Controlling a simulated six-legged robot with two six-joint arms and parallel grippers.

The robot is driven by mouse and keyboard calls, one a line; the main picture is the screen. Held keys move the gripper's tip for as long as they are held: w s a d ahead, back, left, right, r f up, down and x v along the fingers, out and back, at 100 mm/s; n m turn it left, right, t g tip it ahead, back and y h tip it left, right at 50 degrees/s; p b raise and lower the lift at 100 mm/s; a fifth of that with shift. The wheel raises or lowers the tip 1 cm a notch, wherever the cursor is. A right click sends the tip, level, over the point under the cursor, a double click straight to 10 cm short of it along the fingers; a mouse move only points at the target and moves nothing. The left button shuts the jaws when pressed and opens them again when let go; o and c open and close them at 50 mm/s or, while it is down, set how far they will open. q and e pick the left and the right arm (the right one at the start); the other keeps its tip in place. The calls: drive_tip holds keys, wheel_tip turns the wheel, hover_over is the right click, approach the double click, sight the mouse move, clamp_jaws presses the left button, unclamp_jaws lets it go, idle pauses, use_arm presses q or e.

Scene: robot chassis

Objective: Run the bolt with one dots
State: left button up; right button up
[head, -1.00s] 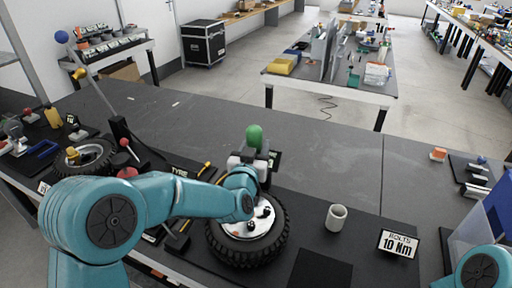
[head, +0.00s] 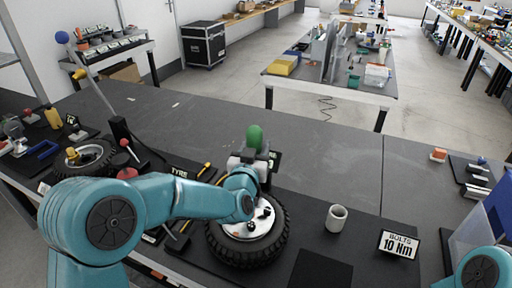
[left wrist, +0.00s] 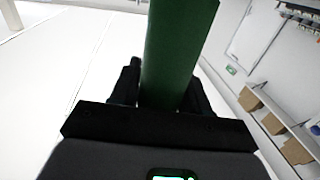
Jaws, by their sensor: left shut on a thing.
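A black-tyred wheel (head: 282,233) lies flat on the black mat with a silvery hub (head: 240,231) in its middle. Dark bolts (head: 265,213) show on the hub; dots on them are too small to make out. My left gripper (head: 250,160) is over the far side of the wheel, shut on a green-handled tool (head: 255,133), whose rounded green top stands upright. In the left wrist view the green handle (left wrist: 178,50) sits between the black fingers (left wrist: 160,95). The tool's lower end is hidden by my left arm. My right gripper is out of view.
A pale cup (head: 337,218) and a "BOLTS 10 Nm" sign (head: 399,243) stand right of the wheel. A smaller tyre (head: 90,155), a red-knobbed post (head: 124,143) and small tools crowd the left. The table behind the wheel is mostly clear.

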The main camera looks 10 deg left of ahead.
sight(256, 130)
use_arm(q)
drive_tip(key=shift+f, duration=0.2)
wheel_tip(256, 130, up, 6)
drive_tip(key=p, duration=0.3)
drive_tip(key=shift+f, duration=0.1)
drive_tip(key=shift+w, duration=0.1)
